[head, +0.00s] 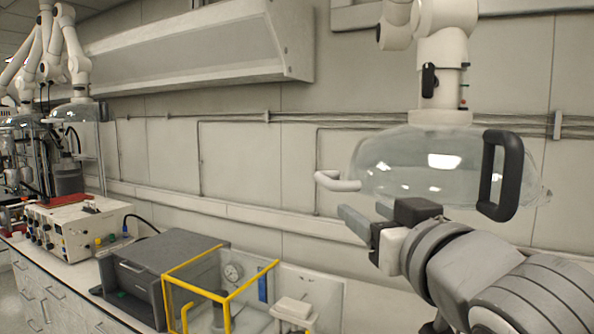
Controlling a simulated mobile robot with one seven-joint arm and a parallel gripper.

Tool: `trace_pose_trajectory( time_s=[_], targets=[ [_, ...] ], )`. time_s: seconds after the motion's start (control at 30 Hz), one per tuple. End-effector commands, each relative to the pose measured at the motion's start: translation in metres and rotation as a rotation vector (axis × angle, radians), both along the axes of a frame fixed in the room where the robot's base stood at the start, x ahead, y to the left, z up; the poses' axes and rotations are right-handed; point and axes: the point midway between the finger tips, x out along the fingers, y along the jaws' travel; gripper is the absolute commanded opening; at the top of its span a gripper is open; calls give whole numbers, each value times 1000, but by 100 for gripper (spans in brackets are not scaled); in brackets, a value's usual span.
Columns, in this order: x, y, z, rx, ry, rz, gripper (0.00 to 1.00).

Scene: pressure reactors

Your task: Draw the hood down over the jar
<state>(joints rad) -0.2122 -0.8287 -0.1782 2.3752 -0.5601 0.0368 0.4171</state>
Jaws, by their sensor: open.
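The hood (415,165) is a clear dome hanging at the right from a white jointed arm (443,75). It has a black loop handle (500,175) on its right and a white handle (338,181) on its left. My gripper (372,218) is open and looks empty. In the picture it is just below the hood, between the two handles. I cannot tell how far in front of the hood it is. No jar can be made out under this hood; my arm covers part of the space below it.
A yellow-framed clear box (222,297) with a gauge and a grey box (165,262) stand on the bench at lower left. A white instrument (75,220) is farther left. Another dome (75,112) on a white arm hangs at far left. The wall behind carries pipes.

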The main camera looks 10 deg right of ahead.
Motion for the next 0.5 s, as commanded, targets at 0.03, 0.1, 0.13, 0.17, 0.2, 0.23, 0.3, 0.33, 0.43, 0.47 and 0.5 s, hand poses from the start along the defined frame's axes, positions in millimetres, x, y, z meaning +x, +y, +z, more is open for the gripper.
trace_pose_trajectory(
  time_s=[0.03,0.1,0.13,0.17,0.2,0.23,0.3,0.33,0.43,0.47,0.5],
  targets=[
    [0,0,5,1,-10,4,55],
    [0,1,7,0,-17,7,55],
    [1,1,7,0,-18,7,55],
    [2,1,8,0,-18,7,55],
    [4,1,7,0,-17,7,55],
    [6,2,7,-1,-17,7,55],
    [12,2,8,-1,-16,7,55],
    [16,2,7,-1,-15,6,55],
    [28,3,7,0,-14,5,55],
    [32,3,7,0,-14,6,55],
    [37,4,7,-1,-13,6,55]
  ],
)
